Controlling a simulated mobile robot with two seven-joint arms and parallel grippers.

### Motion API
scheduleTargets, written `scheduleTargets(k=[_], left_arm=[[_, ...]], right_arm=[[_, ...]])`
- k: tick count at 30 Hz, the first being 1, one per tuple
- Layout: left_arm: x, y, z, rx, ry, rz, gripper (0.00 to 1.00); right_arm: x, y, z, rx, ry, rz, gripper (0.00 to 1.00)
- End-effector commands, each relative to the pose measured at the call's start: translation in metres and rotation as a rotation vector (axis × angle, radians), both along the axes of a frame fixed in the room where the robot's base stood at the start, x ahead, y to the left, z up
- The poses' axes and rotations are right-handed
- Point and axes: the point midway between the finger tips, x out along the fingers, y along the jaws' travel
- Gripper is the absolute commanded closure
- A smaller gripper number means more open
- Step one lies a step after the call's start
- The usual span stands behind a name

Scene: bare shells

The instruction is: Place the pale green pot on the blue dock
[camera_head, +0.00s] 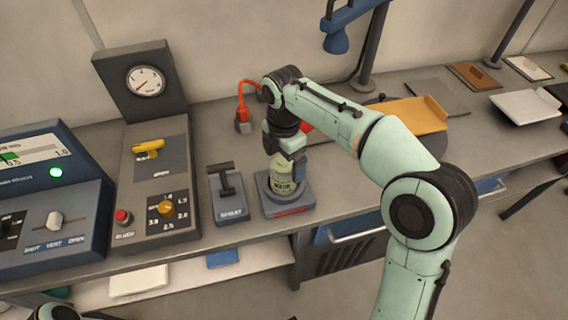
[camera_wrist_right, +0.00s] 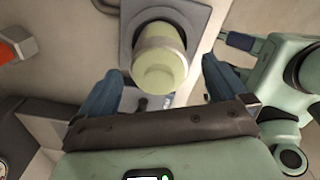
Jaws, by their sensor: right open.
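The pale green pot (camera_head: 285,174), a labelled cylinder, stands upright on the square blue-grey dock (camera_head: 299,208) at the front of the bench. My right gripper (camera_head: 285,148) is over the pot's top and partly hides it in the head view. In the right wrist view the pot (camera_wrist_right: 160,64) shows top-on in front of the gap between the open fingers of my right gripper (camera_wrist_right: 165,80), with space on each side. The dock (camera_wrist_right: 199,18) shows behind the pot there. My left gripper is not in view.
A box with a black T-handle (camera_head: 228,192) stands just left of the dock. A gauge panel (camera_head: 155,185) is further left. A red-orange object (camera_head: 243,118) with a cable is behind. An ochre tray (camera_head: 415,116) lies to the right, behind my arm.

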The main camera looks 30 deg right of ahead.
Motion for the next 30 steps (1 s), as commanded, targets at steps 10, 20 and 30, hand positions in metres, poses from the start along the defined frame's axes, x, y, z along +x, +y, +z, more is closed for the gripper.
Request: scheduleTargets(k=[10,20,30], left_arm=[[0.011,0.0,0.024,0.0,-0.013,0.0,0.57],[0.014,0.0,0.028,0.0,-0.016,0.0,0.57],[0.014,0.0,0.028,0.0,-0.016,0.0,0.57]], right_arm=[[0.001,0.0,0.074,0.001,-0.004,0.001,0.0],[0.0,0.0,0.09,0.0,0.0,0.001,0.0],[0.0,0.0,0.089,0.0,0.0,0.0,0.0]])
